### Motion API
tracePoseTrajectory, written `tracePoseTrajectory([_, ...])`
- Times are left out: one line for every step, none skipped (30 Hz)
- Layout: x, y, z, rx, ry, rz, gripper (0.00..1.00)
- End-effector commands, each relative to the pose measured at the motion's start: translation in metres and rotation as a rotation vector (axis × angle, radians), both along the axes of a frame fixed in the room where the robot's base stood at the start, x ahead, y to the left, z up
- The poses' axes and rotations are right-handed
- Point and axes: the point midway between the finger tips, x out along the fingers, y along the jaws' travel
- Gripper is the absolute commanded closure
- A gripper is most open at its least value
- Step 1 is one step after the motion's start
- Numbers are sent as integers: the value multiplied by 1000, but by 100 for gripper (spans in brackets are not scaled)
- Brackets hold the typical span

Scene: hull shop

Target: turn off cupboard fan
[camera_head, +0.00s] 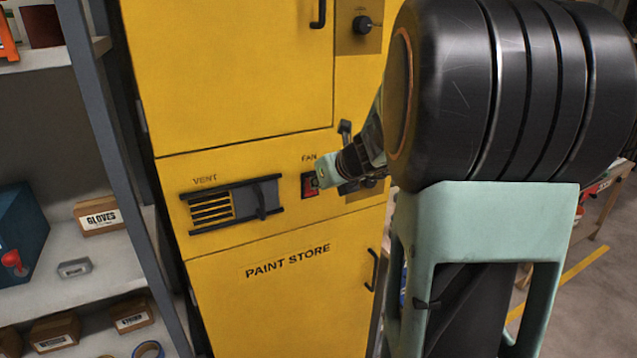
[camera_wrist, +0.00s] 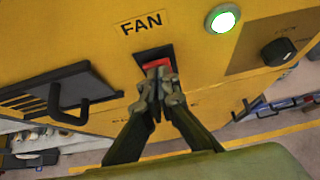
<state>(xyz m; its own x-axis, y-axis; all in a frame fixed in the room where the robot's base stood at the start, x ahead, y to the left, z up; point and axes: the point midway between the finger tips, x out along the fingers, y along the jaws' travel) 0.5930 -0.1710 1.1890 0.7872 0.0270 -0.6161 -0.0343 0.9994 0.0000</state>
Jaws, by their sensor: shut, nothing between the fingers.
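The yellow paint store cupboard (camera_head: 235,80) stands in front of me. Its fan switch (camera_head: 309,187) is a red rocker in a dark frame under the label FAN; it also shows in the wrist view (camera_wrist: 156,63). My gripper (camera_head: 322,181) is shut and empty, with its fingertips right at the switch. In the wrist view the fingertips (camera_wrist: 158,76) cover the lower part of the rocker, so I cannot tell which way it is tipped or whether they touch it. A round green lamp (camera_wrist: 223,18) glows to the right of the label.
A sliding vent (camera_head: 230,204) with a projecting handle is left of the switch. A black knob (camera_wrist: 278,52) is on the right. Door handles (camera_head: 371,270) stick out. A grey shelf post (camera_head: 95,100) stands close on the left, beside shelves with boxes (camera_head: 98,217).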

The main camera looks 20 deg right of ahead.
Motion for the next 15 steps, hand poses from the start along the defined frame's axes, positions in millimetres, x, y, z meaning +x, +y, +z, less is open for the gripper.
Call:
tracePoseTrajectory([0, 0, 0, 0, 0, 0, 100])
tracePoseTrajectory([0, 0, 0, 0, 0, 0, 100])
tracePoseTrajectory([0, 0, 0, 0, 0, 0, 100])
tracePoseTrajectory([1, 0, 1, 0, 0, 0, 100])
tracePoseTrajectory([2, 0, 2, 1, 0, 1, 100])
tracePoseTrajectory([4, 0, 3, 1, 0, 1, 100])
tracePoseTrajectory([7, 1, 5, 0, 0, 1, 100])
tracePoseTrajectory([9, 1, 6, 0, 1, 2, 100])
tracePoseTrajectory([9, 1, 3, 1, 1, 1, 100])
tracePoseTrajectory([9, 1, 3, 1, 0, 1, 100])
tracePoseTrajectory([9, 1, 3, 1, 0, 1, 100])
tracePoseTrajectory([9, 1, 3, 1, 0, 1, 100])
tracePoseTrajectory([9, 0, 3, 0, 0, 0, 100])
tracePoseTrajectory([9, 0, 3, 0, 0, 0, 100])
tracePoseTrajectory([9, 0, 3, 0, 0, 0, 100])
